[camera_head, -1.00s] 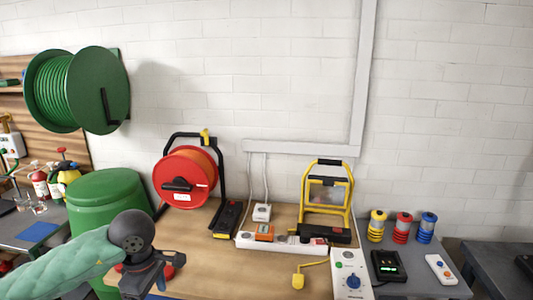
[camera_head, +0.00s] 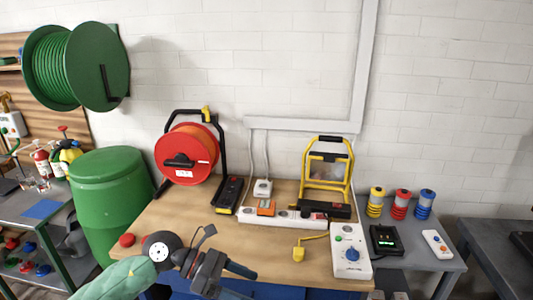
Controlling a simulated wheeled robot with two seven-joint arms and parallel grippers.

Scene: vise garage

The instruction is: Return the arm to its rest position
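My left arm (camera_head: 120,280), in a pale green sleeve, comes in from the lower left in the head view. Its dark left gripper (camera_head: 238,281) is over the front edge of the wooden workbench (camera_head: 160,212). Its two fingers point right and stand apart, with nothing seen between them. My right arm and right gripper are not in view.
A red mushroom button (camera_head: 127,240) sits on the bench's left corner, close to my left wrist. A green barrel (camera_head: 110,200) stands left of the bench. A red cable reel (camera_head: 187,155), a white power strip (camera_head: 275,220) and a yellow work lamp (camera_head: 327,175) stand farther back.

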